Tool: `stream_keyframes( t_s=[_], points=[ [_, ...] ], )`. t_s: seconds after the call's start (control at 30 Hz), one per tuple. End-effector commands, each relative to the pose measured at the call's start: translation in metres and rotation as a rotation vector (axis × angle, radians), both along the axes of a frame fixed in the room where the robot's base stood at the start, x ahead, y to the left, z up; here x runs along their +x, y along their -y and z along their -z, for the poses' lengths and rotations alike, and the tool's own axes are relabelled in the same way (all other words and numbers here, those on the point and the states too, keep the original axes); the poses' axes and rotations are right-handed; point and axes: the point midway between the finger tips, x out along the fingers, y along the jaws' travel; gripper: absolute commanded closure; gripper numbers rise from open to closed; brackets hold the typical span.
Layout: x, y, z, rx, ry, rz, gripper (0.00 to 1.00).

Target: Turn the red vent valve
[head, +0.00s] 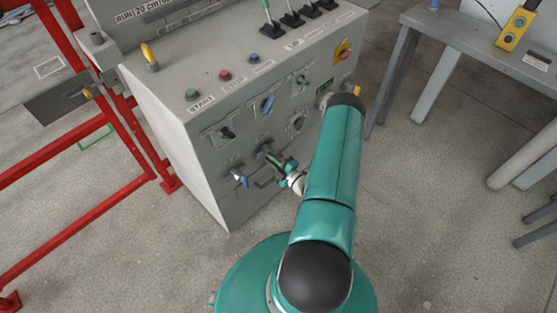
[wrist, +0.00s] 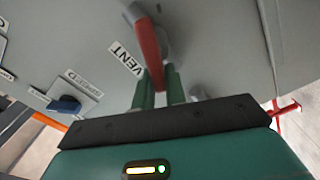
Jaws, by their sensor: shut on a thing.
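The red vent valve (wrist: 148,40) is a red lever on a grey panel in the wrist view, with a label reading VENT beside it. My gripper (wrist: 158,76) has its two green fingers shut on the lower end of the lever, one finger on each side. In the head view my gripper (head: 279,162) is at the lower front face of the grey control cabinet. There the gripper and arm hide most of the valve.
Red railings (head: 75,150) stand at left. A grey table (head: 480,38) stands at right.

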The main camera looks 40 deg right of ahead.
Motion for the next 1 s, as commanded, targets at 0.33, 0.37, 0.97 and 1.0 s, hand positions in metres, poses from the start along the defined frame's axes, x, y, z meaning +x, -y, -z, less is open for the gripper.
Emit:
stream_keyframes(
  t_s=[0.33,0.37,0.97,1.0],
  points=[
    [-0.001,0.000,0.004,-0.096,-0.002,0.003,1.00],
    [-0.001,0.000,0.004,-0.098,-0.002,0.003,1.00],
    [-0.001,-0.001,0.013,-0.416,0.006,0.003,1.00],
    [-0.001,-0.001,0.013,-0.421,0.006,0.003,1.00]
  ],
)
